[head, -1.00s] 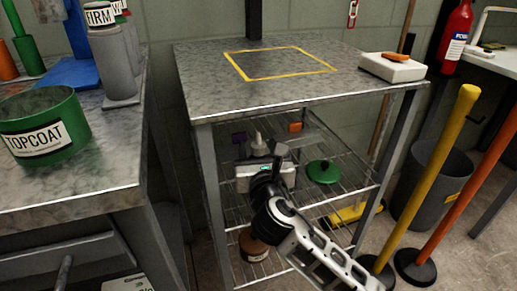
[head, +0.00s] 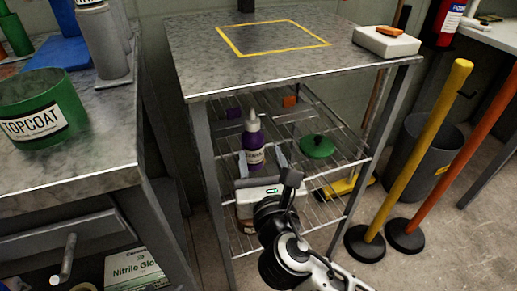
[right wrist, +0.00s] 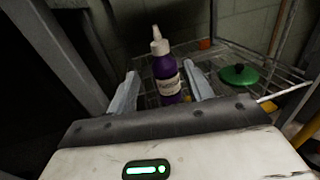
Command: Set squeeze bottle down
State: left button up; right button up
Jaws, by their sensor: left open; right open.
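The purple squeeze bottle (head: 253,145) with a pale label and whitish nozzle stands upright on the upper wire shelf (head: 335,165) of the metal table. It also shows upright in the right wrist view (right wrist: 166,78). My right gripper (head: 263,157) is in front of the bottle, open, with one finger toward each side of it. In the right wrist view the gripper's fingertips (right wrist: 161,74) are spread apart, with visible gaps to the bottle. The bottle's base is partly hidden by the gripper in the head view. My left gripper is not in view.
A green lid-like object (head: 318,146) lies to the right on the same shelf. The tabletop (head: 200,75) above has an empty yellow-outlined square. Table legs flank the shelf; yellow (head: 425,140) and orange poles stand right.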

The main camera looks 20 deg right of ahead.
jog(key=shift+s, duration=0.2)
jog(key=s+a+f+m+g+y, duration=0.2)
jog(key=f+m, duration=0.7)
jog(key=m, duration=0.6)
jog(key=s+a+f+m+g+y, duration=0.1)
jog(key=s+f+m+g+y, duration=0.4)
jog(key=s+f+m, duration=0.4)
jog(key=m+g, duration=0.1)
jog(key=m, duration=0.6)
jog(key=shift+a+m+g+y, duration=0.3)
jog(key=shift+a, duration=0.05)
